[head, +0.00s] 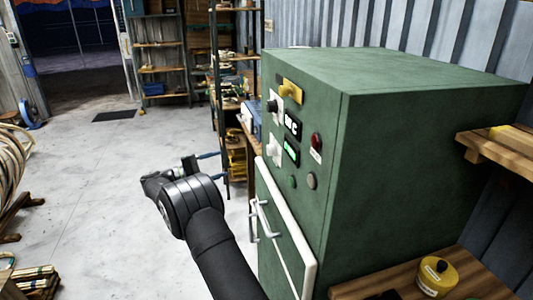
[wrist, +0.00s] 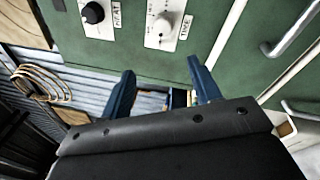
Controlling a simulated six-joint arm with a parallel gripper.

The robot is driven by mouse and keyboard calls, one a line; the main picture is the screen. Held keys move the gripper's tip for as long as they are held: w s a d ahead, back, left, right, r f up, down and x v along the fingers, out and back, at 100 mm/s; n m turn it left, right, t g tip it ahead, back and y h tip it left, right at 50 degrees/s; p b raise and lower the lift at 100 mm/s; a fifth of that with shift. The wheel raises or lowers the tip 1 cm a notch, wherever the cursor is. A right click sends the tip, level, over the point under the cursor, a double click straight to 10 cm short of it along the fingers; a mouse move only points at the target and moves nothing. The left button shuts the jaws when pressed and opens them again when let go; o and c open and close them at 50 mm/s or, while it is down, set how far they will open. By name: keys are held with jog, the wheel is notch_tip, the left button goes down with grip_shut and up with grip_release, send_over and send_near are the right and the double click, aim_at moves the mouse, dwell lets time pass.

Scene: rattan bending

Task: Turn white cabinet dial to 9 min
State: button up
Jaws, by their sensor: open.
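The green cabinet (head: 420,110) stands at the right in the head view. Its white dial (wrist: 162,27) is on a pale plate marked TIME in the wrist view; the dial also shows in the head view (head: 273,148). Its setting is too small to read. My gripper (head: 219,165) is open and empty, to the left of the cabinet front in the head view. In the wrist view its blue fingers (wrist: 161,70) are spread below the white dial, apart from it.
A black dial (wrist: 92,12) marked HEAT sits beside the white one. Open floor lies to the left.

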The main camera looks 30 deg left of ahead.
jog(key=n, duration=0.3)
jog(key=n+g+h, duration=0.1)
jog(key=n+g, duration=0.1)
jog(key=n, duration=1)
send_near(271, 150)
jog(key=w+a+f+x, duration=0.1)
jog(key=x, duration=0.7)
jog(key=shift+w+d+f, duration=0.2)
jog(key=shift+w+d, duration=0.05)
jog(key=shift+w, duration=0.1)
jog(key=c, duration=1)
